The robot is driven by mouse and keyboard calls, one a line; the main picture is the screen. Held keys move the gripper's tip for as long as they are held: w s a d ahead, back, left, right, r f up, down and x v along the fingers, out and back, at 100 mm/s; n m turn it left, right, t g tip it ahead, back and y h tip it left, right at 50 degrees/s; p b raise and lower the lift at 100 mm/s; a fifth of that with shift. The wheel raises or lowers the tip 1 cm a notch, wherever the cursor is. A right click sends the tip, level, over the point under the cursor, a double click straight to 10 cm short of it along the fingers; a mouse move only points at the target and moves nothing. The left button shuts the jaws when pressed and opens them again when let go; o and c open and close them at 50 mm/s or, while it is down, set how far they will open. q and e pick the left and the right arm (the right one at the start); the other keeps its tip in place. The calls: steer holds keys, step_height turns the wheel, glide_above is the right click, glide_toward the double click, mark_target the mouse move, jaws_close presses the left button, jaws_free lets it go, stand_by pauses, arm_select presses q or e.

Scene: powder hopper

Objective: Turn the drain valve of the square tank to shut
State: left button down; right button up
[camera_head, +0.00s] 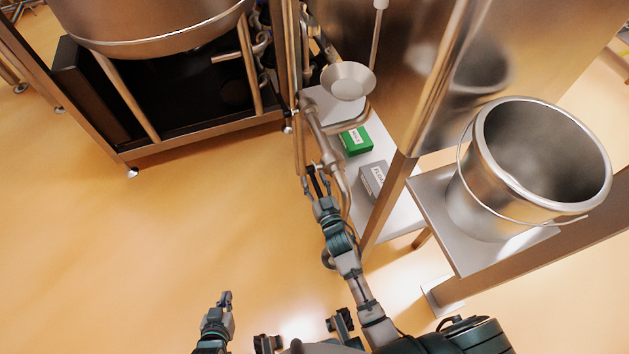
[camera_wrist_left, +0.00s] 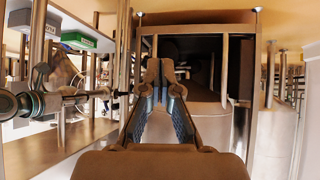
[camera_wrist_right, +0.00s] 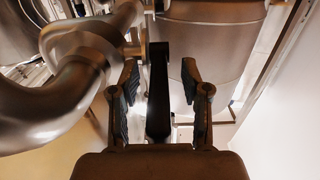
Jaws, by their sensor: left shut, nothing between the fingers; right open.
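My right gripper (camera_head: 318,186) is at the metal pipework (camera_head: 335,150) in the middle of the head view. In the right wrist view the right gripper (camera_wrist_right: 160,82) is open, with a black valve lever (camera_wrist_right: 158,92) between its fingers. A clear gap shows on each side of the lever. The lever sits beside a thick curved pipe (camera_wrist_right: 60,95). My left gripper (camera_head: 226,297) is low over the floor, away from the pipework. In the left wrist view the left gripper (camera_wrist_left: 160,68) is shut and empty. Which tank the lever belongs to is unclear.
A steel bucket (camera_head: 467,205) stands on a shelf at the right. A green box (camera_head: 355,140) and a grey box (camera_head: 373,180) lie on a low white surface behind the pipework. A round vessel (camera_head: 150,45) is at the upper left. The floor at the left is clear.

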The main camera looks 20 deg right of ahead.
jaws_close()
